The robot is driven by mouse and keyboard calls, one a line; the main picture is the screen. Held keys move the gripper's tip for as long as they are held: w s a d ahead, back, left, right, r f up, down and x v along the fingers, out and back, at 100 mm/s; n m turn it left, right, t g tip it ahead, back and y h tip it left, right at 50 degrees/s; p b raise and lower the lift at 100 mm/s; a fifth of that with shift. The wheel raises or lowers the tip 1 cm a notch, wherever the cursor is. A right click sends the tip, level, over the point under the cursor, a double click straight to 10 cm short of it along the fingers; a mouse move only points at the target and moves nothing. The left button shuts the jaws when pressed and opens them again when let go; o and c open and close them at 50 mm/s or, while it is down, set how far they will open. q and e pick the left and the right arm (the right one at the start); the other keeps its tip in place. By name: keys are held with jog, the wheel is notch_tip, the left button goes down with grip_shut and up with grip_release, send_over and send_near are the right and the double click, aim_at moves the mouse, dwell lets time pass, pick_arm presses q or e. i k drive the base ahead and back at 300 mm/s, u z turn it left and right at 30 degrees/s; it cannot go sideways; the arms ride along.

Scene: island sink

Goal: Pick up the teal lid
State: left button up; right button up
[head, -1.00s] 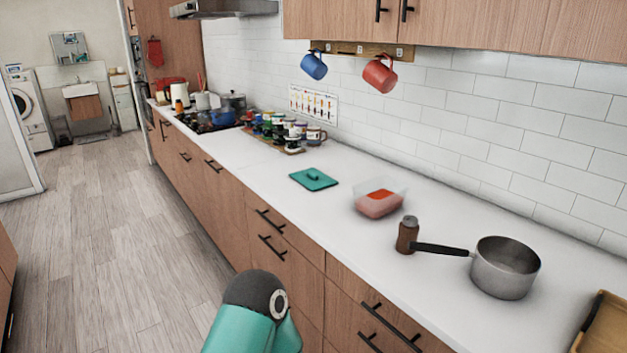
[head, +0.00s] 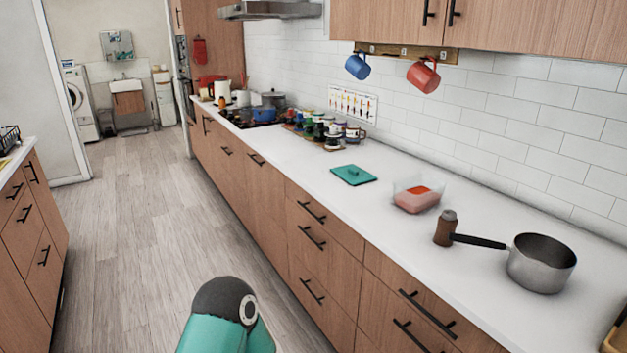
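A teal arm link of mine with a dark joint shows at the bottom of the view, well short of the counter top. Neither of my grippers is in view.
A pepper mill (head: 445,228) and a saucepan (head: 541,262) stand on the counter to the right. Several cups and jars (head: 322,128) stand farther back. Blue (head: 357,66) and red (head: 423,75) mugs hang above. The floor (head: 150,230) left of the counter is clear.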

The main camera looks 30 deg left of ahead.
aim_at(354, 174)
jog(key=u, duration=0.8)
jog(key=k, duration=0.9)
jog(key=u, duration=1)
jog(key=i, duration=0.35)
jog(key=z, duration=0.65)
jog(key=i, duration=1.95)
jog(key=z, duration=0.05)
